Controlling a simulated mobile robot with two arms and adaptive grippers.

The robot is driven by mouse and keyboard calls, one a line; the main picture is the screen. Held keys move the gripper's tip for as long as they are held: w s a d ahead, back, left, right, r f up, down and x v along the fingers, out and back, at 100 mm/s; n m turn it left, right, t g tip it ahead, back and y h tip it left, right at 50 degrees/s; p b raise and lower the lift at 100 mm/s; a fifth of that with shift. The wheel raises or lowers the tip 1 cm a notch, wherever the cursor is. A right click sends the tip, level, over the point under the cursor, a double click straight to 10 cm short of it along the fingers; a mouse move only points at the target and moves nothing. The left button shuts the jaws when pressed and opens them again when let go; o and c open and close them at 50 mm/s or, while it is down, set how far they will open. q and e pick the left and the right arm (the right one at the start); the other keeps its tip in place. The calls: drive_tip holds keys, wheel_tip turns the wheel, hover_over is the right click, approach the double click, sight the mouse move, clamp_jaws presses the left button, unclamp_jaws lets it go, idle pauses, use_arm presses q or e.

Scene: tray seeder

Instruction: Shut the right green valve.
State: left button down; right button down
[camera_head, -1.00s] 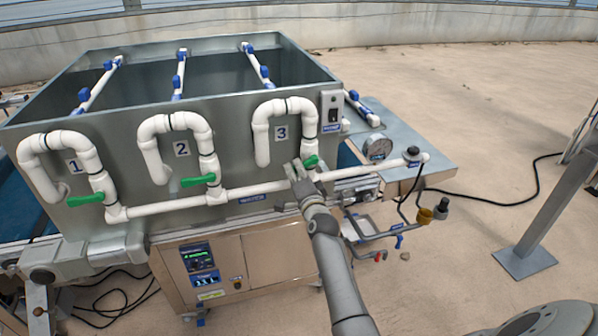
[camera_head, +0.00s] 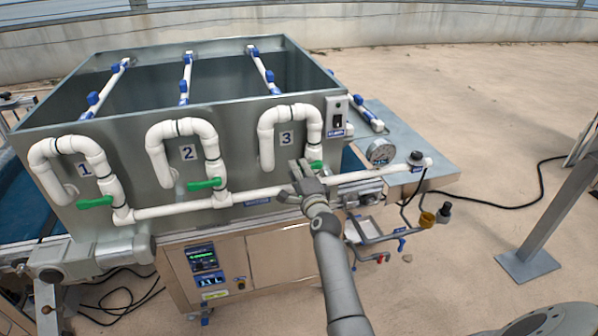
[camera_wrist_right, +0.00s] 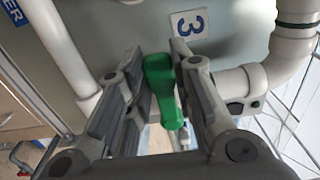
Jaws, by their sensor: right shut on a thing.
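The right green valve (camera_head: 317,165) is on the white pipe below the number 3 label, on the front wall of the grey tank. My right gripper (camera_head: 301,170) is at this valve and partly covers it in the head view. In the right wrist view, the green handle (camera_wrist_right: 161,82) lies between the two grey fingers of my right gripper (camera_wrist_right: 154,60), which is shut on it. The handle's exact angle to its pipe is hard to tell.
Two other green valves, under number 2 (camera_head: 204,184) and number 1 (camera_head: 95,202), have handles pointing left. A white horizontal pipe (camera_head: 175,210) runs below the valves. A pressure gauge (camera_head: 381,151) stands right of the tank. A control cabinet (camera_head: 285,258) is below.

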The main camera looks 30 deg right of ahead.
drive_tip(key=c, duration=1.3)
unclamp_jaws()
drive_tip(key=shift+o, duration=0.2)
drive_tip(key=v, duration=0.7)
drive_tip(key=shift+s, duration=0.3)
